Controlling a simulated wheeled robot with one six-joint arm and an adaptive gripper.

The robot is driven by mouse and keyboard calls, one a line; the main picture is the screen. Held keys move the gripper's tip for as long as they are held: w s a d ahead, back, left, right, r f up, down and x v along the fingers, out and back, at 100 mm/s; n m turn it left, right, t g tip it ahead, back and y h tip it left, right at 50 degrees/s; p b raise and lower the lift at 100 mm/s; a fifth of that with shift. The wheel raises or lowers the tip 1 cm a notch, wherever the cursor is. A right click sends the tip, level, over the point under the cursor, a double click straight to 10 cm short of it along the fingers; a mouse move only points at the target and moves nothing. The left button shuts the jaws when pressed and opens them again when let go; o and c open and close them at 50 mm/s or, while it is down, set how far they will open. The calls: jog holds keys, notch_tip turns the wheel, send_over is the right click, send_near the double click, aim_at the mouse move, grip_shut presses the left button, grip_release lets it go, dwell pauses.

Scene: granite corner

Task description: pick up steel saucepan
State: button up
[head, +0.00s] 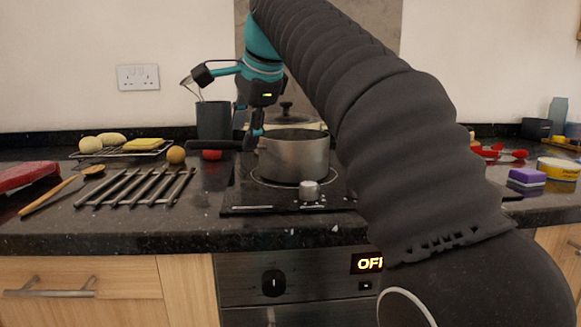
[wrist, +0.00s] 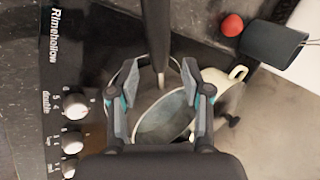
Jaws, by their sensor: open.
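The steel saucepan (head: 293,160) stands upright on the hob in the head view, its dark handle (head: 228,145) pointing left. In the wrist view the pan's open inside (wrist: 163,120) lies between and below my fingers, and the handle (wrist: 156,35) runs up the picture. My gripper (head: 253,136) is above the handle, close to where it joins the pan. In the wrist view my gripper (wrist: 160,72) is open, with one finger on each side of the handle. Whether the fingers touch it I cannot tell.
A lidded cream pot (head: 288,114) stands behind the saucepan. A grey utensil holder (head: 213,120) and a red ball-like item (head: 211,155) are near the handle. A metal trivet (head: 135,187) lies left.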

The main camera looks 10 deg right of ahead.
jog(key=x, duration=0.2)
jog(key=shift+w+a+f, duration=0.1)
jog(key=shift+f, duration=0.15)
jog(key=shift+c, duration=0.3)
grip_shut()
jog(key=shift+r, duration=0.2)
jog(key=shift+r, duration=0.1)
